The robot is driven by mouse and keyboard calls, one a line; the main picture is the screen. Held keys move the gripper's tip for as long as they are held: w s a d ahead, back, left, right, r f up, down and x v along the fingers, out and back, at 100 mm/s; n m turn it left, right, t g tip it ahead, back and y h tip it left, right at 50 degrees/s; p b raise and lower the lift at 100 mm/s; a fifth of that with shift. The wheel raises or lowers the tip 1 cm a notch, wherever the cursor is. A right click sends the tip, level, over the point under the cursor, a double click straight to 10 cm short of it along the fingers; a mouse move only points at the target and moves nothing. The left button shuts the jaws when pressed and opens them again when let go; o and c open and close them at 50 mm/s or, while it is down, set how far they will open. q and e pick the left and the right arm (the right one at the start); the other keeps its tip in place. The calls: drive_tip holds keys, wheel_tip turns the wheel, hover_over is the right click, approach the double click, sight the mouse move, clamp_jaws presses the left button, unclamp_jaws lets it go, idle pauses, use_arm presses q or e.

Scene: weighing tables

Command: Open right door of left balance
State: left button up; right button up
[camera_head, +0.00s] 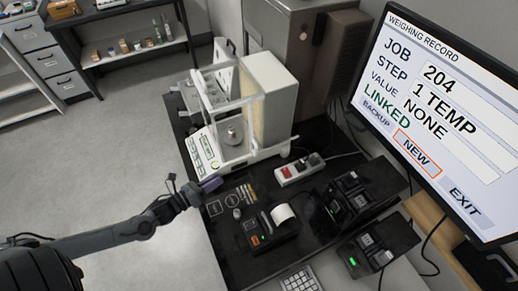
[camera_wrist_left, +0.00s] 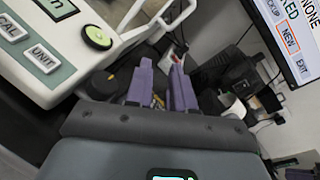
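One white balance (camera_head: 272,105) stands on the black table. It has a framed glass draft shield (camera_head: 208,92), a round weighing pan (camera_head: 233,132) and a front panel (camera_head: 205,150). The near frame seems closed, but the clear glass makes the right door's position hard to tell. My left gripper (camera_head: 210,184) is just off the balance's near front corner, apparently not touching it. In the left wrist view the two purple fingers (camera_wrist_left: 161,86) are apart with nothing held between them. The balance panel (camera_wrist_left: 50,50) and white frame (camera_wrist_left: 145,18) show there beyond the fingers. My right gripper is not in view.
A power strip (camera_head: 300,170), a printer with a paper roll (camera_head: 272,228), and black devices (camera_head: 352,196) crowd the table right of my gripper. A large monitor (camera_head: 450,110) stands at right. Open floor (camera_head: 110,150) lies to the left.

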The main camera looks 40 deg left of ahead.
use_arm(q)
drive_tip(key=w+d+r+m, duration=0.1)
drive_tip(key=w+d+m, duration=0.1)
drive_tip(key=w, duration=0.7)
drive_tip(key=w+d+r+m, duration=0.2)
drive_tip(key=w+d+m, duration=0.1)
drive_tip(key=w, duration=0.7)
drive_tip(key=shift+w+d+r+m+t+h, duration=0.15)
drive_tip(key=shift+w+r+m+t+h, duration=0.2)
drive_tip(key=shift+m, duration=0.55)
drive_tip(key=shift+s+f, duration=0.1)
drive_tip(key=shift+s, duration=0.05)
drive_tip(key=shift+c, duration=0.5)
clamp_jaws()
